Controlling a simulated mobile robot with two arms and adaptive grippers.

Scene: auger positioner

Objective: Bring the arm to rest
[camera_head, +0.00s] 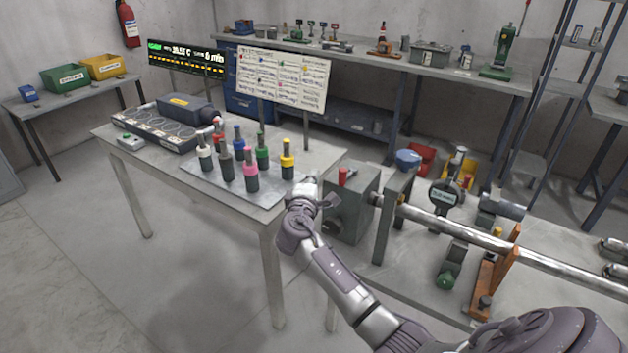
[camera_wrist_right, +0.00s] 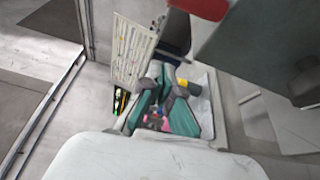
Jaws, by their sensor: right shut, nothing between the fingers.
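My right arm reaches in from the lower right of the head view. Its gripper (camera_head: 310,188) is above the right end of the light table (camera_head: 205,210), beside a grey machine housing (camera_head: 352,208) with a red knob (camera_head: 343,176). The fingers are small there. In the right wrist view the gripper (camera_wrist_right: 166,98) shows dark fingers with green parts, shut and empty. The grey housing and the red knob stand close at that view's upper right. My left gripper is not in view.
A tray (camera_head: 205,187) with several colour-topped tool holders (camera_head: 251,170) is left of the gripper. A sign board (camera_head: 283,78) stands behind. A long metal shaft (camera_head: 460,232), a dial gauge (camera_head: 444,195) and an orange bracket (camera_head: 495,275) are at right. Open floor lies at lower left.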

